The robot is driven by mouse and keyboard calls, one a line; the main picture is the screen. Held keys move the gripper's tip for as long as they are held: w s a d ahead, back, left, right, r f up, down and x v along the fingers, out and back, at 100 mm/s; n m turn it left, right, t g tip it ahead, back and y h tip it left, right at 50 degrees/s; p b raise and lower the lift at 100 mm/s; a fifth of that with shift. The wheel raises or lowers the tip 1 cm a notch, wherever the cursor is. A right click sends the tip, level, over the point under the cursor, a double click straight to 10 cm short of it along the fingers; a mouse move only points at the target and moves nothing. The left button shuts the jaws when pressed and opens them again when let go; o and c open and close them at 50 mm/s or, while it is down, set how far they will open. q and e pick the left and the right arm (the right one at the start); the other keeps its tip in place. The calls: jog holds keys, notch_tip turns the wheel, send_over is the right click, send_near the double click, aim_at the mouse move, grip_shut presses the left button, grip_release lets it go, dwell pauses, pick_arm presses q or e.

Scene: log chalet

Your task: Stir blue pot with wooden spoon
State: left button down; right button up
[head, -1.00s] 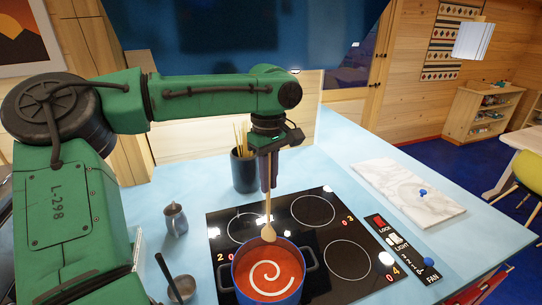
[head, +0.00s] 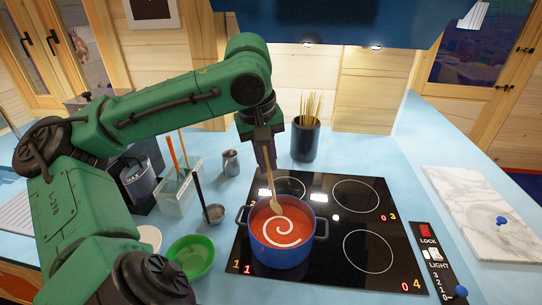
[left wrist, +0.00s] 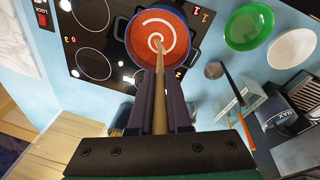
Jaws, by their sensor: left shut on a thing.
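The blue pot (head: 283,260) stands on the front left part of the black hob. It holds red soup (head: 300,222) with a white swirl. My left gripper (head: 266,163) is above the pot's far side, pointing down, and shut on the handle of the wooden spoon (head: 275,203). The spoon's bowl is inside the pot's rim outline, over the far part of the soup; I cannot tell whether it touches the soup. In the left wrist view the spoon (left wrist: 161,112) runs between the fingers toward the swirl. My right gripper is not in view.
A dark holder (head: 305,140) with sticks stands behind the hob (head: 350,220). A metal jug (head: 231,163), a ladle (head: 213,212), a clear bin (head: 178,190) and a green bowl (head: 190,256) stand left of it. A marble board (head: 470,205) lies right.

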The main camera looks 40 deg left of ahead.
pick_arm(q)
notch_tip(320, 180, down, 3)
jog(key=a+b, duration=0.2)
jog(key=a, duration=0.1)
jog(key=b, duration=0.2)
send_over(273, 204)
jog(key=f, duration=0.4)
jog(key=shift+s+d+f, duration=0.1)
jog(key=shift+s+f, duration=0.2)
jog(key=shift+s, duration=0.1)
jog(key=b+x, duration=0.3)
jog(key=x, duration=0.4)
jog(key=shift+s+f, duration=0.1)
jog(key=shift+f, duration=0.35)
jog(key=shift+a+f+b, duration=0.4)
jog(key=shift+f, duration=0.45)
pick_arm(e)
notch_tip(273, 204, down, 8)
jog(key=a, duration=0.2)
pick_arm(q)
jog(key=shift+d, duration=0.1)
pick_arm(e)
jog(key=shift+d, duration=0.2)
